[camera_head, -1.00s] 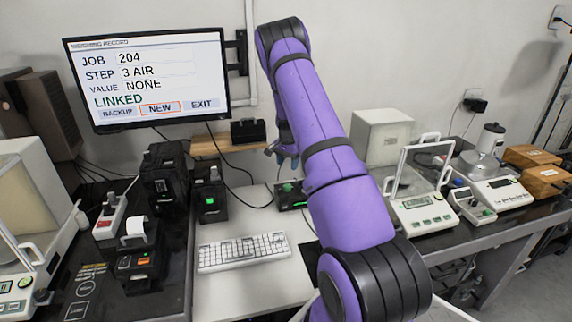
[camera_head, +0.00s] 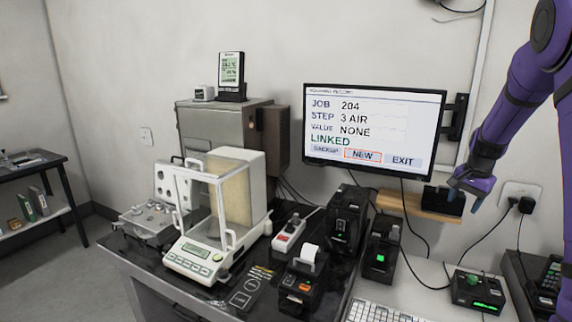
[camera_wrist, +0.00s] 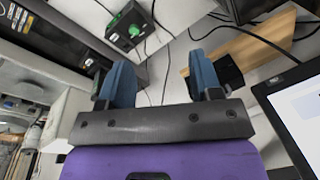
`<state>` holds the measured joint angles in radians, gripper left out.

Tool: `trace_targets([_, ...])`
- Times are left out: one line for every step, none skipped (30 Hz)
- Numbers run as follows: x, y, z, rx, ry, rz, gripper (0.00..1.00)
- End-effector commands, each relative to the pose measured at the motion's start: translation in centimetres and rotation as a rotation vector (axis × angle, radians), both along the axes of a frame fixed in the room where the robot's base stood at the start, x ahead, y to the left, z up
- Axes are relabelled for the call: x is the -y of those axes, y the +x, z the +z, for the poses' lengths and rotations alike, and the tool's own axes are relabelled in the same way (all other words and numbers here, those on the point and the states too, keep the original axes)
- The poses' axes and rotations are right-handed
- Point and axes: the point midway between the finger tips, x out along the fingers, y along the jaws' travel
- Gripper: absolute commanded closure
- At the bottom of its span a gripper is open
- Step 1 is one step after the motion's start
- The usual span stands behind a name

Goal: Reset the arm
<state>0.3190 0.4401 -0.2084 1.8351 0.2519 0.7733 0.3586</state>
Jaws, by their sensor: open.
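My purple arm comes in at the right edge of the head view, raised and bent. My gripper (camera_head: 468,197) hangs in front of the wall, in line with the small wooden shelf below the monitor's right side. In the wrist view my gripper (camera_wrist: 162,85) shows two blue fingers set well apart with nothing between them. The gap between the fingers looks onto a pale surface with cables. I cannot tell from the head view how far the gripper is from the shelf.
The monitor (camera_head: 375,129) hangs on the wall, left of my arm. The wooden shelf (camera_head: 405,205) holds a black box. A black box with a green knob (camera_head: 477,290) stands on the white desk near the keyboard (camera_head: 378,312). A glass-cased balance (camera_head: 193,262) and printer (camera_head: 303,285) stand left.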

Motion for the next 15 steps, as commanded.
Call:
trace_targets([-1.5, -0.6, 1.8, 0.018, -0.004, 0.033, 0.41])
trace_targets([-2.3, -1.0, 2.8, 0.026, -0.006, 0.055, 0.41])
trace_targets([-3.4, -1.6, 3.9, 0.035, -0.008, 0.083, 0.41])
trace_targets([-4.2, -2.0, 4.8, 0.043, -0.011, 0.104, 0.41])
trace_targets([-5.0, -2.5, 5.6, 0.049, -0.014, 0.124, 0.41])
trace_targets([-6.0, -3.2, 6.6, 0.059, -0.018, 0.154, 0.41])
trace_targets([-6.8, -3.7, 7.4, 0.066, -0.021, 0.176, 0.41])
trace_targets([-7.6, -4.3, 8.1, 0.074, -0.024, 0.196, 0.41])
trace_targets([-8.6, -5.1, 9.1, 0.083, -0.029, 0.225, 0.41])
trace_targets([-9.4, -5.7, 9.7, 0.090, -0.034, 0.247, 0.41])
trace_targets([-10.1, -6.3, 10.4, 0.098, -0.038, 0.268, 0.41])
trace_targets([-11.0, -7.2, 11.3, 0.106, -0.044, 0.296, 0.41])
trace_targets([-11.8, -7.8, 11.9, 0.114, -0.048, 0.317, 0.41])
trace_targets([-12.5, -8.6, 12.4, 0.121, -0.053, 0.340, 0.41])
trace_targets([-13.4, -9.5, 13.2, 0.130, -0.060, 0.370, 0.41])
